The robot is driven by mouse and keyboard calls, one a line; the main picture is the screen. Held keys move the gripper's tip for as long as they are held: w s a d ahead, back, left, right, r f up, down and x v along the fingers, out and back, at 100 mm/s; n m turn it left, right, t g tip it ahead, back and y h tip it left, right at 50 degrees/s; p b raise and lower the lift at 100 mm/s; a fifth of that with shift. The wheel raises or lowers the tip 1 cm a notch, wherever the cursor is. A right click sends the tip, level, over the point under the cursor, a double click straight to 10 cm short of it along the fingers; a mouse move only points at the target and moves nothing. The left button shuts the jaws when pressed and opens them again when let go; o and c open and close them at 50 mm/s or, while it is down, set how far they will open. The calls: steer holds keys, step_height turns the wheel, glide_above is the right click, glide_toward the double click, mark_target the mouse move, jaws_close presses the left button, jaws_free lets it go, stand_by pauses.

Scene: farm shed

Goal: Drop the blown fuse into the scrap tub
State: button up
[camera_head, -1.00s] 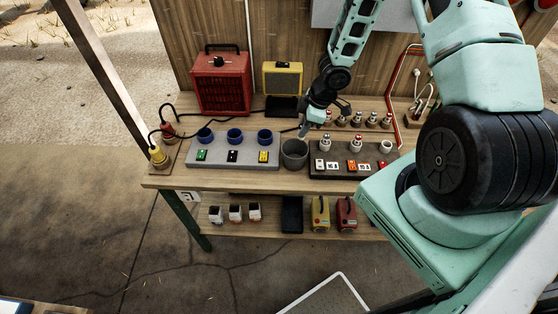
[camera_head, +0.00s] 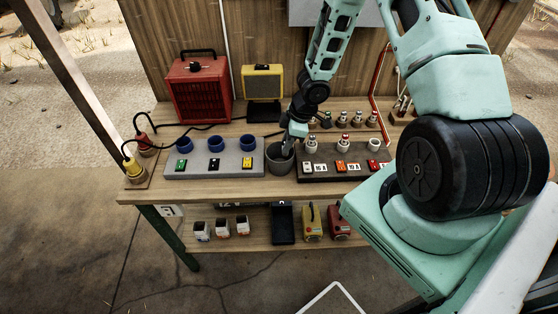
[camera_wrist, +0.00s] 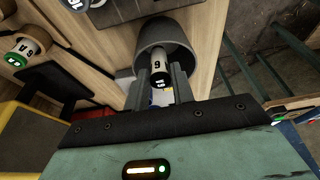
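The blown fuse, a pale cylinder with a black end and a figure 6 (camera_wrist: 158,66), sits between my gripper's fingers in the wrist view (camera_wrist: 161,88). Both fingers appear to touch its sides. The scrap tub is a round grey cup; its wall (camera_wrist: 182,30) surrounds the far end of the fuse and fingertips in the wrist view. In the head view the tub (camera_head: 279,165) stands on the bench between two boards, and my gripper (camera_head: 286,149) points down into its mouth. The fuse is hidden there.
Left of the tub is a grey board (camera_head: 213,166) with blue sockets. Close on its right is a dark fuse board (camera_head: 320,176) with white holders and labels. A red heater (camera_head: 200,90) and yellow box (camera_head: 262,82) stand behind. More items sit on the lower shelf.

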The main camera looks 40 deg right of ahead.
steer(key=o, duration=0.3)
steer(key=shift+o, duration=0.2)
steer(key=p+v, duration=0.9)
steer(key=v, duration=0.8)
steer(key=shift+r, duration=0.2)
steer(key=shift+d, duration=0.1)
